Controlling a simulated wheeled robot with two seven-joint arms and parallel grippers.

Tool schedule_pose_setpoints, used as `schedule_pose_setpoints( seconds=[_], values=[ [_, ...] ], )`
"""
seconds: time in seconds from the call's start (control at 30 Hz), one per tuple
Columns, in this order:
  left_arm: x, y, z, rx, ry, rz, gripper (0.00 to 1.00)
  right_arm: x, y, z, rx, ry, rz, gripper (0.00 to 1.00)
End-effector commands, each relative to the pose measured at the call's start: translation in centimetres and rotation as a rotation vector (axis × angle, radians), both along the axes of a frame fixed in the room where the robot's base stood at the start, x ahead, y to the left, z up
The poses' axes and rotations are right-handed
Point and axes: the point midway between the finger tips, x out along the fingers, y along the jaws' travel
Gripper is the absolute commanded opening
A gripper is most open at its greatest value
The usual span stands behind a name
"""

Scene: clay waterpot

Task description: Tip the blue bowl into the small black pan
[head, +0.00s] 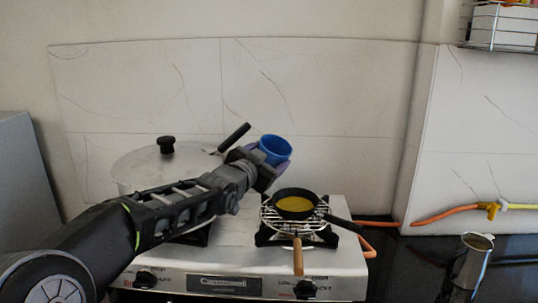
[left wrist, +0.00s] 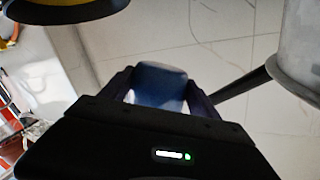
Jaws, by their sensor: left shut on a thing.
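My left gripper (head: 264,167) is shut on the blue bowl (head: 275,148) and holds it in the air above the stove, to the left of and higher than the small black pan. The bowl looks close to upright in the head view; its inside is mostly hidden. In the left wrist view, the bowl (left wrist: 160,84) sits between the two fingers (left wrist: 160,92). The small black pan (head: 281,208) rests on the right burner grate with something yellow in it. Part of the pan (left wrist: 60,8) shows at the top left of the left wrist view. My right gripper is not in view.
A large lidded pot (head: 150,172) stands on the left burner, partly behind my left arm. The stove (head: 335,262) has knobs in front. A wooden handle (head: 298,257) juts forward below the pan. A metal cup (head: 470,262) stands on the dark counter at right.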

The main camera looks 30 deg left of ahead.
Motion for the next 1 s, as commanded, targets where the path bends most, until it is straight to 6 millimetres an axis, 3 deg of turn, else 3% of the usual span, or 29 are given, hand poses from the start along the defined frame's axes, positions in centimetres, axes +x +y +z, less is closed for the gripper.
schedule_pose_setpoints(
  seconds=[0.17,0.6,1.0],
  values=[
    [0.0,0.0,0.2,-0.01,0.0,0.0,0.24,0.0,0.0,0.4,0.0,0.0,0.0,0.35],
    [0.0,-0.3,0.1,-0.191,0.021,0.001,0.24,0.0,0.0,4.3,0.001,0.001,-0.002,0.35],
    [0.0,-0.3,-0.2,-0.218,0.021,0.0,0.24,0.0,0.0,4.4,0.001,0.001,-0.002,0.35]
  ],
)
